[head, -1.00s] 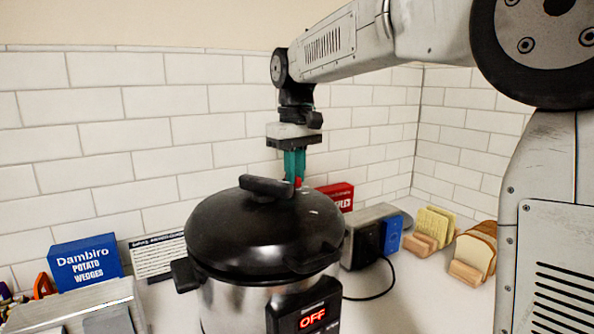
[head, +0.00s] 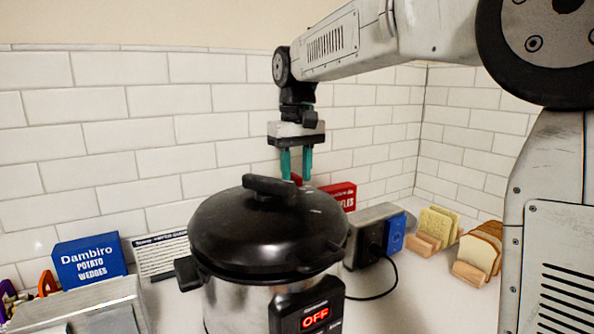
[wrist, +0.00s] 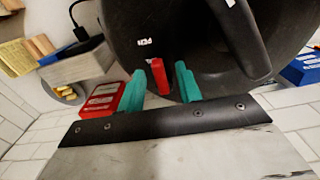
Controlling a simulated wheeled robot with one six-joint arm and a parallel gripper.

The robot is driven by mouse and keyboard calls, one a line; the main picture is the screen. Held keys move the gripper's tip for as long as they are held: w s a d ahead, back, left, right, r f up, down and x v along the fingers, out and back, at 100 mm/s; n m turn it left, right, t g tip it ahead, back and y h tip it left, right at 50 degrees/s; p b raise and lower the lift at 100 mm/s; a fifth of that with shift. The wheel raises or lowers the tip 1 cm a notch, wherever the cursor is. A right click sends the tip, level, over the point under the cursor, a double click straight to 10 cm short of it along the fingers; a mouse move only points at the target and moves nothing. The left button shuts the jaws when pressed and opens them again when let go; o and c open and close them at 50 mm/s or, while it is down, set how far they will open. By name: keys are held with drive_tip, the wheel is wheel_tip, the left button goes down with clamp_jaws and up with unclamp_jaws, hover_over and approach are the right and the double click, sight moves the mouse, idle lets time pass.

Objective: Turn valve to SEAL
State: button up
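The pressure cooker (head: 245,300) stands on the counter with its black lid (head: 235,225) on and its display reading OFF. The red valve (wrist: 159,77) is a small upright lever near the lid's back edge; a bit of it shows in the head view (head: 297,179). My gripper (head: 297,176) points down behind the lid handle (head: 270,186). Its two teal fingers are open, one on each side of the valve, with gaps visible in the wrist view (wrist: 160,70). White lettering marks the lid near the valve; I cannot read SEAL.
A red box (head: 340,195) stands behind the cooker. An outlet block with a plugged cord (head: 372,240) and bread in wooden holders (head: 478,255) are at right. A blue Dambiro box (head: 90,262) and a metal appliance (head: 85,308) are at left. The tiled wall is close behind.

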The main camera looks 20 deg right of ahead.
sight(297, 176)
wheel_tip(297, 176, up, 8)
drive_tip(key=shift+f, duration=0.1)
idle(0.5)
drive_tip(key=s+d+f, duration=0.1)
drive_tip(key=s+f, duration=0.6)
drive_tip(key=s, duration=0.3)
drive_tip(key=s+d+f+m+t, duration=0.1)
drive_tip(key=s+d+f, duration=0.1)
drive_tip(key=s+f, duration=0.5)
drive_tip(key=s+d+f+m, duration=0.1)
drive_tip(key=s+f, duration=0.6)
drive_tip(key=s, duration=0.7)
drive_tip(key=shift+s+d, duration=0.35)
drive_tip(key=shift+d, duration=0.3)
